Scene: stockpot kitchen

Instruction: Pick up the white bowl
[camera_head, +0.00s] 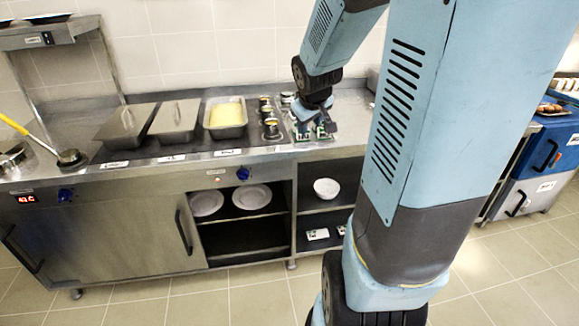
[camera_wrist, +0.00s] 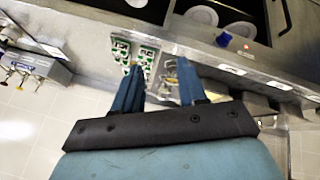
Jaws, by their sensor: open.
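The white bowl (camera_head: 326,188) sits on the upper shelf of the open cabinet under the steel counter, right of the plates. In the wrist view, a white round thing at the top edge, probably the bowl (camera_wrist: 137,3), is cut off by the frame. My gripper (camera_head: 318,122) is above the counter top, higher than the bowl and apart from it. In the wrist view my gripper (camera_wrist: 160,80) has its two blue fingers spread, with nothing held between them.
Two white plates (camera_head: 252,197) (camera_head: 206,203) lie on the shelf left of the bowl. Green-and-white packets (camera_head: 301,134) lie on the counter below my gripper. Lidded pans (camera_head: 175,121), a yellow-filled pan (camera_head: 226,114) and small jars (camera_head: 271,127) stand left of it. A blue cabinet (camera_head: 549,145) is at right.

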